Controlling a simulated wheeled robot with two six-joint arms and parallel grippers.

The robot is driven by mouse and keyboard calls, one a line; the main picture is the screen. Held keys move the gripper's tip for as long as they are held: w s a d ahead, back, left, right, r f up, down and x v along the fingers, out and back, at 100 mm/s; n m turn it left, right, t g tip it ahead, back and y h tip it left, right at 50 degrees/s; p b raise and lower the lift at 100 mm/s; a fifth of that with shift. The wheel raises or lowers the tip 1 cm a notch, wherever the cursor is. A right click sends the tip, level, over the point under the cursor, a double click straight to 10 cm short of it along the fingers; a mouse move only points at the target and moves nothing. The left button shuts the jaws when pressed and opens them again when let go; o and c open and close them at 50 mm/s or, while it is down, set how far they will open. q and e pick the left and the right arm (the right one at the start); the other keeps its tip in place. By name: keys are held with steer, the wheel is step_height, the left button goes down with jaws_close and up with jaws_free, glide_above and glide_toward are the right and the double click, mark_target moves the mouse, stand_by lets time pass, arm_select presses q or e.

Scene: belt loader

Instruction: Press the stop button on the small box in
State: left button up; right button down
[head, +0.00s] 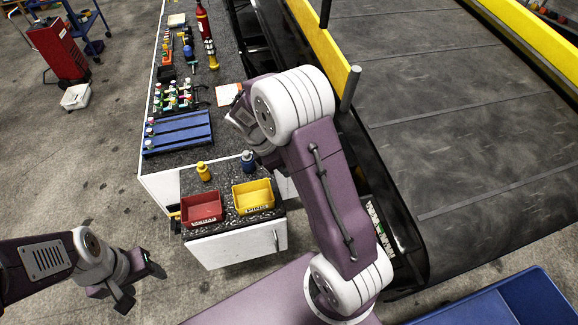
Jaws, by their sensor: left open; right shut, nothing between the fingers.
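I cannot make out a small box with a stop button in the head view; it may be hidden behind my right arm or too small to tell. My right arm reaches up over the workbench (228,72), its wrist bent down beside the belt. My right gripper (266,156) is shut and empty, mostly hidden by the arm, above the bench near a blue bottle (248,162). Whether it touches anything is hidden. My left gripper (142,283) is open and empty, low at the left over the bare floor, well away from the bench.
A red bin (202,209) and a yellow bin (253,196) stand at the bench's near end, with a yellow bottle (203,172) behind. A blue tray (178,133) lies farther back. The wide dark belt (450,120) with a yellow rail (318,45) fills the right.

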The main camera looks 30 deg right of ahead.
steer(key=a+v, duration=0.1)
steer(key=v, duration=0.9)
arm_select(q)
step_height(320, 180, down, 6)
steer(key=b, duration=0.6)
steer(key=shift+a+f, duration=0.25)
arm_select(e)
steer(key=s+a+f+m+t+y, duration=0.2)
steer(key=s+a+f+m+y, duration=0.2)
steer(key=s+f+m, duration=0.9)
steer(key=f+m, duration=0.1)
steer(key=m, duration=0.1)
steer(key=shift+s+m, duration=0.3)
